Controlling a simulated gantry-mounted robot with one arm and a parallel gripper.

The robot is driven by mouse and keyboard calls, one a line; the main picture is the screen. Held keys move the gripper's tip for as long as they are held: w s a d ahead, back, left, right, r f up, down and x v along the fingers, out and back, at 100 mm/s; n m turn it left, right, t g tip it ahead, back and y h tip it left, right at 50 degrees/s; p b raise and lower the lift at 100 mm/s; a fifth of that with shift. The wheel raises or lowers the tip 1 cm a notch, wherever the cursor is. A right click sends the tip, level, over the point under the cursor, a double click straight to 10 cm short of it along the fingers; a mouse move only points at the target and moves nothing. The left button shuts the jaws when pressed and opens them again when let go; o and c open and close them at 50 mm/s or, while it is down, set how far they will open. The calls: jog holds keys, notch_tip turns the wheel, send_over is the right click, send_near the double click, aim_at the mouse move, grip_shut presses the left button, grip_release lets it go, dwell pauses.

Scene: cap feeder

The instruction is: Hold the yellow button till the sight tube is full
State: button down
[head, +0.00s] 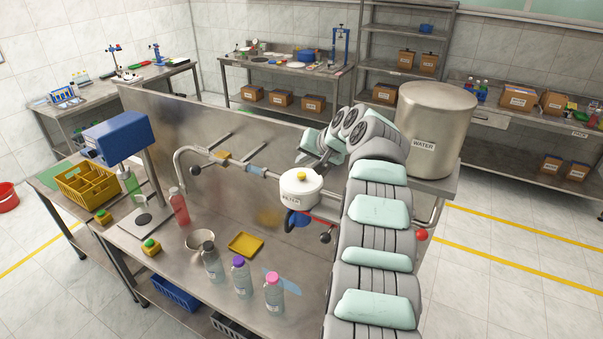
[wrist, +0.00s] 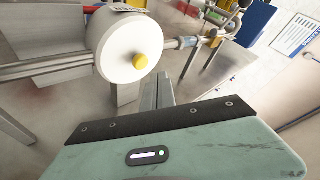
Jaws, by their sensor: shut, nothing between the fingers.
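The yellow button (head: 301,175) sits on top of the white filter housing (head: 299,194), which is fitted in the pipe line. In the wrist view the button (wrist: 141,61) is on the round white face of the housing (wrist: 112,45). My gripper (wrist: 158,78) is shut and empty. Its fingertips appear just beside the button; I cannot tell whether they touch it.
A steel water tank (head: 436,130) stands behind my arm. Several bottles, including a pink-capped one (head: 274,294), stand on the bench front. A yellow tray (head: 245,243) and a metal funnel (head: 200,240) are nearby. The pipe's curved spout (head: 181,155) hangs over a red bottle (head: 178,205).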

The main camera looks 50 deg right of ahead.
aim_at(304, 176)
jog(key=shift+r+p, duration=1.05)
jog(key=shift+r, duration=0.9)
